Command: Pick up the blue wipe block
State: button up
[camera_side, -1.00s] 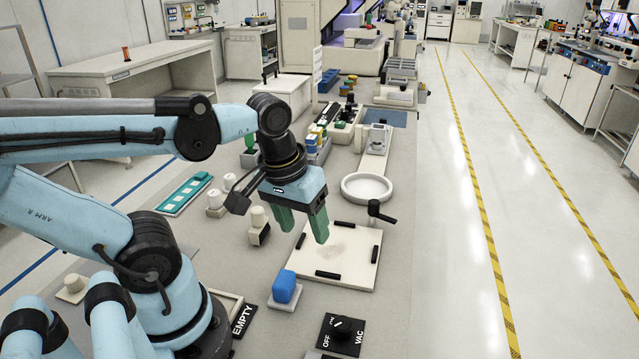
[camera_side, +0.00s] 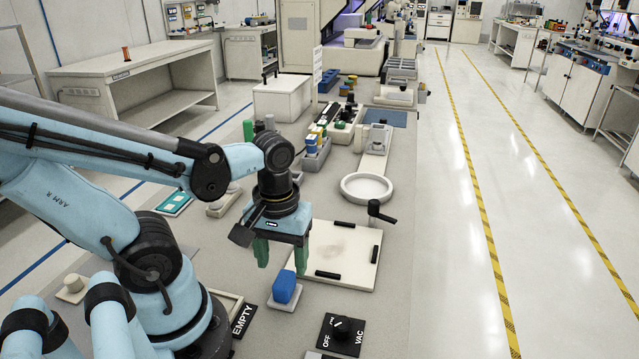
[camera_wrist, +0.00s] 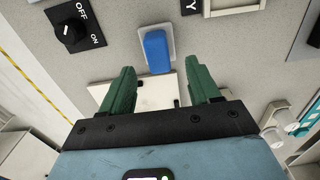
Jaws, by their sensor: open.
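The blue wipe block (camera_side: 284,287) sits upright on a small pale base plate (camera_side: 285,302) on the bench. My gripper (camera_side: 282,262) is open and empty, its green fingers pointing down, above and just behind the block in the side view. In the wrist view the block (camera_wrist: 157,51) shows whole, beyond the fingertips and between the lines of the two green fingers (camera_wrist: 160,80). Nothing touches the block.
A white square plate (camera_side: 335,255) with black edge bars lies beside the block. A VAC knob panel (camera_side: 341,334) is at front right. An EMPTY label (camera_side: 243,320) and tray are at front left. A round white dish (camera_side: 366,188) stands farther back.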

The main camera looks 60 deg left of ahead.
aim_at(284, 278)
jog(key=shift+d+f, duration=0.15)
jog(key=shift+f, duration=0.7)
jog(key=shift+d+f, duration=0.1)
jog(key=shift+f, duration=1.7)
jog(key=shift+s, duration=0.1)
jog(key=c, duration=1.1)
jog(key=shift+o, duration=0.2)
jog(key=shift+r, duration=0.15)
